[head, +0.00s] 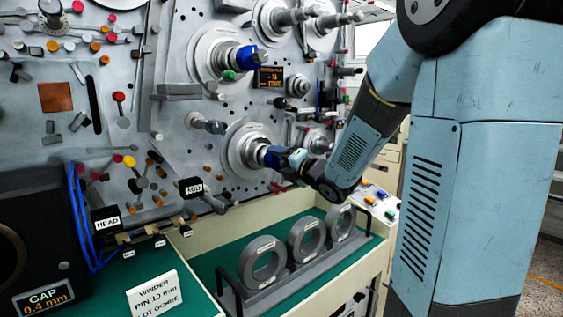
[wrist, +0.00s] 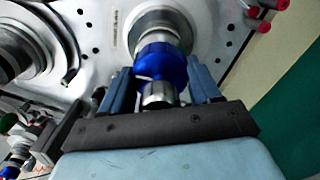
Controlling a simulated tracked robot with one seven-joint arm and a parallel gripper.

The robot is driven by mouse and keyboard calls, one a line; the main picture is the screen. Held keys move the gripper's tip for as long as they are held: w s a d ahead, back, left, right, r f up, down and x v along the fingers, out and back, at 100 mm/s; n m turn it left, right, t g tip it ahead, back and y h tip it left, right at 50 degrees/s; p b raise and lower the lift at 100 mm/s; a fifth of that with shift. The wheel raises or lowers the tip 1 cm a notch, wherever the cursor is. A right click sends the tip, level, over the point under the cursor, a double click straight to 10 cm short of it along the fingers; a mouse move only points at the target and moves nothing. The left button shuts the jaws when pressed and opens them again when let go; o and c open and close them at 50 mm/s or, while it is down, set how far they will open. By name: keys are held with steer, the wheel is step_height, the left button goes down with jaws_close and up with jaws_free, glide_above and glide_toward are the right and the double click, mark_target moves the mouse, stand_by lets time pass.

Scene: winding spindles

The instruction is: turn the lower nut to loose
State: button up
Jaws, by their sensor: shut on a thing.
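The lower nut (head: 263,154) is a blue collar on the lower spindle (head: 243,150) of the grey panel. My gripper (head: 277,158) reaches it from the right in the head view and covers part of it. In the wrist view the blue nut (wrist: 161,64) sits between the two blue-grey fingers of my gripper (wrist: 161,82), which are shut on it. The silver spindle end (wrist: 157,95) sticks out of the nut toward my palm. An upper blue nut (head: 247,57) sits on the spindle above, apart from my gripper.
Below my arm, a rack of grey rings (head: 264,260) stands in a green-lined tray (head: 222,228). A label card (head: 155,298) and a black gap display box (head: 40,240) are at the lower left. Red-tipped pegs (wrist: 264,26) are close at the right in the wrist view.

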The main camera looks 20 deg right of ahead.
steer(key=shift+a+f, duration=0.1)
steer(key=shift+f, duration=0.2)
steer(key=o, duration=0.7)
steer(key=shift+o, duration=1.8)
steer(key=shift+r, duration=0.15)
